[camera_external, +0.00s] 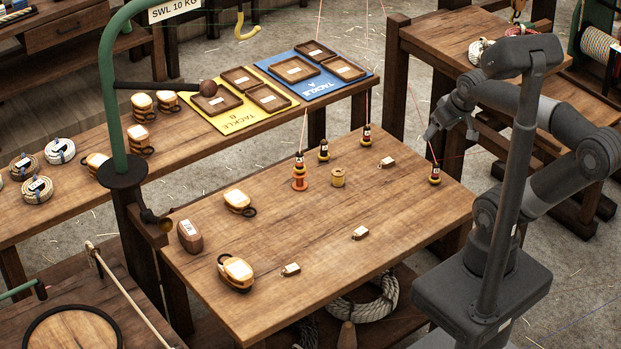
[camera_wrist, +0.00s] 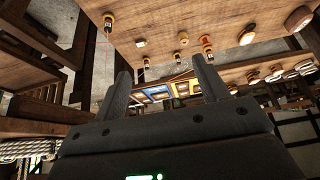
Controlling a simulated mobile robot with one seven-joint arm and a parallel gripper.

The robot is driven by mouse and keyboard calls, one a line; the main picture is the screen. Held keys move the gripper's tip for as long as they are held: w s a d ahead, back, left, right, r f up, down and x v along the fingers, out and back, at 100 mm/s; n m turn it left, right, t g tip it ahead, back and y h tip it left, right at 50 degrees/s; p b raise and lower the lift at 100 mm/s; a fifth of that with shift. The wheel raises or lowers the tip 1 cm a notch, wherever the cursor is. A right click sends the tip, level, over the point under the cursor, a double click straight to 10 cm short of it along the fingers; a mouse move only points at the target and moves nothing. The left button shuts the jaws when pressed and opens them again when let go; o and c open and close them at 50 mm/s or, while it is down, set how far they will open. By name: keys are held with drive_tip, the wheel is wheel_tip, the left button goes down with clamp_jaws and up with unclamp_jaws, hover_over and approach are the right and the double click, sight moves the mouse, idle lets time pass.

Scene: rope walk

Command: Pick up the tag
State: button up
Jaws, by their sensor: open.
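Several small pale tag-like pieces lie apart on the wooden table: one toward the back right (camera_external: 387,162), one near the middle front (camera_external: 360,233) and one at the front left (camera_external: 291,270). I cannot tell which is the tag of the task. A small pale piece (camera_wrist: 140,42) also shows on the table in the wrist view, beyond my fingers. My gripper (camera_external: 431,131) is raised by the table's back right corner, away from these pieces. In the wrist view its two fingers (camera_wrist: 164,78) stand wide apart with nothing between them.
The table (camera_external: 320,210) also holds dark-and-yellow bobbins (camera_external: 323,150), an orange-based one (camera_external: 299,172), a yellow spool (camera_external: 338,178), pulley blocks (camera_external: 235,272) and a brown block (camera_external: 190,236). Lines rise from some bobbins; one (camera_external: 435,174) stands below my gripper. A green post (camera_external: 112,90) stands left.

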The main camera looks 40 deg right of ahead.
drive_tip(key=w+m, duration=0.1)
drive_tip(key=m+g, duration=0.6)
drive_tip(key=m, duration=2.9)
hover_over(387, 162)
wheel_tip(387, 162, down, 23)
wheel_tip(387, 162, down, 10)
drive_tip(key=shift+d+r, duration=0.1)
drive_tip(key=shift+c, duration=0.6)
drive_tip(key=c, duration=0.9)
